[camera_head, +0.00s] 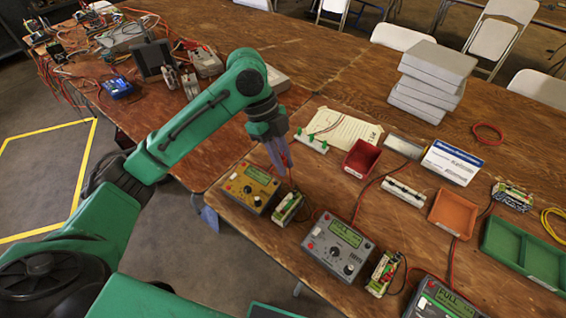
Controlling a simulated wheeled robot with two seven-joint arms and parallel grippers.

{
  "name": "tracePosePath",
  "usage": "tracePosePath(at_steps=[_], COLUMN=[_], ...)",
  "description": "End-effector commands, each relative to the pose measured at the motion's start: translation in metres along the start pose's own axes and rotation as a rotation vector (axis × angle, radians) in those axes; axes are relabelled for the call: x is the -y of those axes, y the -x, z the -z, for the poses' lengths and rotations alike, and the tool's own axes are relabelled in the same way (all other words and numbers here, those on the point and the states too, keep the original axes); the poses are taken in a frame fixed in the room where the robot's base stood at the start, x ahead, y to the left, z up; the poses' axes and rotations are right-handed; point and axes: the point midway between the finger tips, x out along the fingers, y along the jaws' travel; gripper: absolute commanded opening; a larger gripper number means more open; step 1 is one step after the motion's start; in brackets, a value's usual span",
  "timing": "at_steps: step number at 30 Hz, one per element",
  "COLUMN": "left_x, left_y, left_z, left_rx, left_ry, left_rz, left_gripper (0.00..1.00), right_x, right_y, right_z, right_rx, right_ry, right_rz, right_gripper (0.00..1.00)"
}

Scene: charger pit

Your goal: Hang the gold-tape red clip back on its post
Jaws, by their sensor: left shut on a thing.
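My left gripper (278,156) is over the table, above the yellow charger, with its fingers pointing down. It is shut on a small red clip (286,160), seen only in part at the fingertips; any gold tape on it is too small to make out. A thin red lead runs down from it towards the battery pack (287,207). A white rail with green posts (311,141) lies just right of the gripper, apart from it. A second white rail (403,191) lies farther right. My right gripper is not in view.
The yellow charger (249,187) and grey charger (338,246) stand near the front edge, with another battery pack (383,273). A red bin (361,158), an orange tray (452,212) and a green tray (526,252) are to the right. Grey boxes (433,78) are stacked behind.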

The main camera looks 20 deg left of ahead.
Motion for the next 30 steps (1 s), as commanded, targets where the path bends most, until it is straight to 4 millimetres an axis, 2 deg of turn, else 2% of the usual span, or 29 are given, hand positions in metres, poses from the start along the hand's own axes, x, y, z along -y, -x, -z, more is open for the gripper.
tracePosePath(at_steps=[6, 19, 24, 30], left_x=[0.000, 0.027, 0.036, 0.045], left_y=[0.005, 0.043, 0.055, 0.067], left_z=[0.000, -0.098, -0.134, -0.166], left_rx=[0.003, 0.001, 0.002, 0.002], left_ry=[0.004, 0.008, 0.005, 0.003], left_rz=[-0.005, 0.000, 0.000, 0.001], left_gripper=[0.00, 0.00, 0.00, 0.00], right_x=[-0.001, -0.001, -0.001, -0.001], right_y=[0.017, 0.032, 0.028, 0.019], right_z=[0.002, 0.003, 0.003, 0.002], right_rx=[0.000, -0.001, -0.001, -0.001], right_ry=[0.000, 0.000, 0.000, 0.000], right_rz=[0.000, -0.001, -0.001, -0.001], right_gripper=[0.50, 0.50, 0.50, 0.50])
